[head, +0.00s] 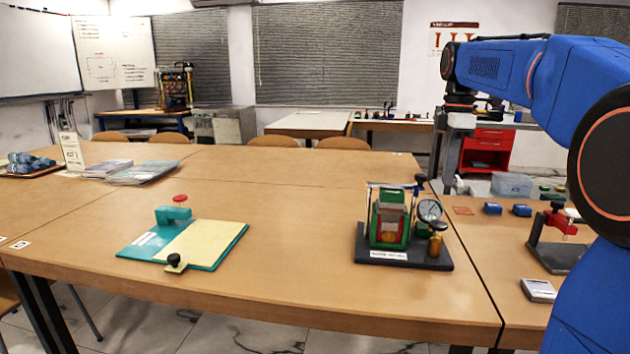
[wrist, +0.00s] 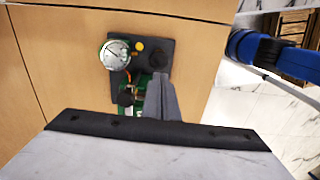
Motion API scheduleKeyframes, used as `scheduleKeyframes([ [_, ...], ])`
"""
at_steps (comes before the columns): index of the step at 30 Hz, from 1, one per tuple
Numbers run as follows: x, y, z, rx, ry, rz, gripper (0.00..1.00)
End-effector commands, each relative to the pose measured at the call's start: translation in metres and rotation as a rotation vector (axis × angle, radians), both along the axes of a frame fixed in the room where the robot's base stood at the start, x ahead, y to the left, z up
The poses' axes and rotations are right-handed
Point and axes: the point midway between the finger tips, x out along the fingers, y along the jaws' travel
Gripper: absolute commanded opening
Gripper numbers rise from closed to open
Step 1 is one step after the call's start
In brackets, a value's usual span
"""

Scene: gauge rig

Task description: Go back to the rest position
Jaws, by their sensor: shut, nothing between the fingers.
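My gripper (wrist: 160,80) is shut and empty in the wrist view, its grey fingers together. It is above the gauge rig, and its fingers cover part of the rig's base. The gauge rig (head: 390,222) stands near the front right of the wooden table in the head view. It has a black base, a green block, a round dial and a brass-coloured knob. In the wrist view the dial (wrist: 115,55) and the black base (wrist: 168,50) show clear of the fingers. My blue arm reaches in from the right in the head view.
A teal and cream board (head: 205,245) with a teal clamp lies left of the rig. Booklets (head: 145,172) and a tray of blue items (head: 28,165) lie at the far left. A red-topped stand (head: 560,235) and small blue boxes (head: 492,208) are at right. The table's middle is clear.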

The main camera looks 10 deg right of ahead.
Motion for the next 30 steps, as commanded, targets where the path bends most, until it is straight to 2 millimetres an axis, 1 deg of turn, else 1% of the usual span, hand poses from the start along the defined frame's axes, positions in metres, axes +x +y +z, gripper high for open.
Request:
scheduleKeyframes([
  [5,-0.037,0.021,-0.012,-0.004,-0.046,-0.137,0.00],
  [11,-0.088,0.046,-0.040,0.006,-0.115,-0.348,0.00],
  [14,-0.114,0.057,-0.058,0.019,-0.148,-0.452,0.00],
  [18,-0.150,0.071,-0.085,0.044,-0.193,-0.597,0.00],
  [23,-0.190,0.085,-0.121,0.084,-0.242,-0.762,0.00],
  [30,-0.248,0.100,-0.184,0.167,-0.304,-1.005,0.00],
])
